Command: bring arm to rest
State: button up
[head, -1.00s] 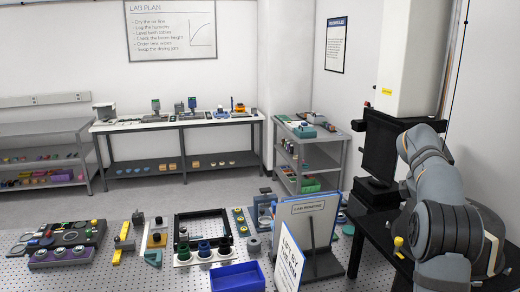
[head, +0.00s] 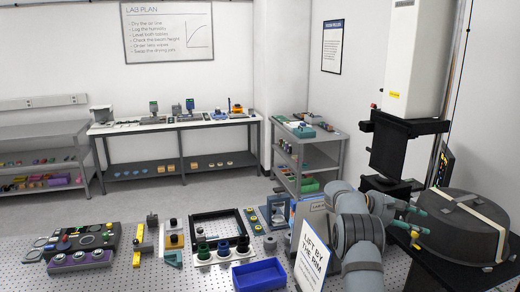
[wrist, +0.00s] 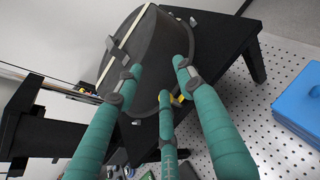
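My gripper (head: 408,217) has teal fingers and is at the right of the head view, beside a dark grey round drum (head: 462,226) with a pale strap across its top. In the wrist view my gripper (wrist: 158,84) shows three teal fingers spread apart, with nothing held between them. The drum (wrist: 150,55) is beyond the fingertips there; I cannot tell whether any finger touches it. My arm rises from the lower right of the bench and bends right towards the drum.
The drum sits on a black stand (head: 425,268). A small yellow piece (head: 415,238) is near the fingers. Fixtures crowd the perforated bench (head: 205,278).

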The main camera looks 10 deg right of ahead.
jog(key=w+a+f+n+t+p, duration=0.15)
jog(key=w+a, duration=0.25)
jog(key=a, duration=0.4)
jog(key=shift+n, duration=0.25)
jog(key=x, duration=0.2)
jog(key=f+x, duration=0.1)
jog(key=x, duration=0.2)
jog(key=shift+a, duration=0.15)
jog(key=shift+s, duration=0.1)
